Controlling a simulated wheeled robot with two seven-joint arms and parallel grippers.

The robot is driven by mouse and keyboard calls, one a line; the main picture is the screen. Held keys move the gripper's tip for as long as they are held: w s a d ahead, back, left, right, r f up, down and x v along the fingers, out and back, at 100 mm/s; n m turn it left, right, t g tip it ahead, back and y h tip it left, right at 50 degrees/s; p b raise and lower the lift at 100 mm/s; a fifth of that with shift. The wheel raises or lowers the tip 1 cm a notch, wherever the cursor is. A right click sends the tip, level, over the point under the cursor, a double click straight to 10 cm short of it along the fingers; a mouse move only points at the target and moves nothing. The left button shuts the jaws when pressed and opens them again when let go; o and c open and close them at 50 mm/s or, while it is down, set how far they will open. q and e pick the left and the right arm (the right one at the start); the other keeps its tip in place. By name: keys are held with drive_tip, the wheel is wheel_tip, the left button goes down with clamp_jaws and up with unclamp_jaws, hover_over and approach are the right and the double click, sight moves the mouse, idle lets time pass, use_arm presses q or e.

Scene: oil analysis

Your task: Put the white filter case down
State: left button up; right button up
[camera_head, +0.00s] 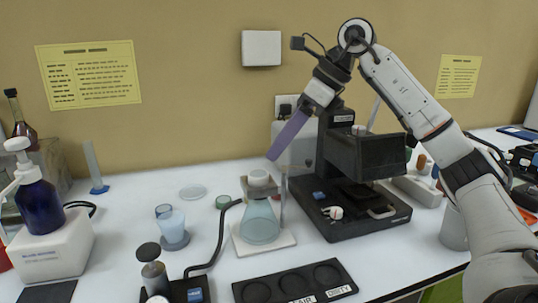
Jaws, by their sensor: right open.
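My right gripper (281,146) reaches in from the right and points down to the left, above the flask. It is open, and its long purple-grey finger shows almost edge-on with nothing in it. Under its tip, a white round piece (258,178) sits on the mouth of a flask of pale blue liquid (260,224); I cannot tell for sure whether it is the white filter case. The flask stands on a white square base (242,247). My left gripper is not in view.
A black machine (375,160) stands right of the flask. A black tray with round recesses (250,292) lies in front. A beaker (171,226), a blue pump bottle (38,207) and a white box (50,248) stand left. The bench around the flat round dish (192,191) is mostly clear.

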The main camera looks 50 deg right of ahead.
drive_tip(key=v, duration=0.4)
drive_tip(key=shift+s+p, duration=0.1)
drive_tip(key=shift+p, duration=0.25)
